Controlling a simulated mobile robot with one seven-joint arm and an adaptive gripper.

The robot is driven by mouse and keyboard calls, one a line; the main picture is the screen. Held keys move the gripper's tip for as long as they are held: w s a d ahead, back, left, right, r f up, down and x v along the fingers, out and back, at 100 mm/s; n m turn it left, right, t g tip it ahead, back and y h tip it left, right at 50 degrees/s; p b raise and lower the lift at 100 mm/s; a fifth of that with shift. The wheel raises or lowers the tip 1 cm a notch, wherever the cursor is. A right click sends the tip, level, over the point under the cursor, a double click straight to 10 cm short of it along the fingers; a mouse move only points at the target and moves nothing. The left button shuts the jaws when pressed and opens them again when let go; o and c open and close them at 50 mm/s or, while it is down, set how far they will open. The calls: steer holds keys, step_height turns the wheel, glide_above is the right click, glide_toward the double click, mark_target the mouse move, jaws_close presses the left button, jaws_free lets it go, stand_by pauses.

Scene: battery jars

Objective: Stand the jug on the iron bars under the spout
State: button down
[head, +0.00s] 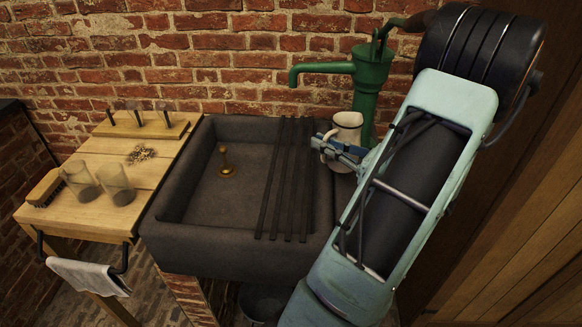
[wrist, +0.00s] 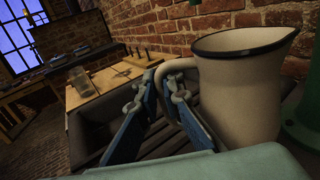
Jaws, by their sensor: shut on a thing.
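The cream jug (head: 348,121) with a dark rim is upright at the sink's right side, by the base of the green pump (head: 371,85). My gripper (head: 326,146) is on its left side. In the wrist view the jug (wrist: 245,95) is large at right, and my gripper (wrist: 161,86) is shut on its handle. The iron bars (head: 285,180) lie across the sink, left of the jug. The pump's spout (head: 295,78) points left, its mouth left of the jug. The jug's base is partly hidden, so I cannot tell whether it touches anything.
The dark stone sink (head: 190,240) has a brass plug (head: 226,165) in its basin. A wooden board (head: 95,215) at left bears glass jars (head: 118,185), a brush (head: 45,187) and a rack. A brick wall stands behind; a bucket (head: 262,302) is below.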

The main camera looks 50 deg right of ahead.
steer(key=shift+s+d, duration=0.1)
steer(key=shift+d, duration=0.15)
steer(key=shift+w+d, duration=0.1)
steer(key=shift+w, duration=0.2)
steer(key=w+a+f, duration=0.1)
steer(key=w+f, duration=0.2)
steer(key=w, duration=1.4)
steer(key=shift+a+f+b, duration=0.15)
steer(key=shift+a+b, duration=0.1)
steer(key=shift+b, duration=0.2)
steer(key=shift+w, duration=0.1)
steer(key=shift+f, duration=0.2)
steer(key=c, duration=2.1)
jaws_free()
steer(key=shift+r, duration=0.1)
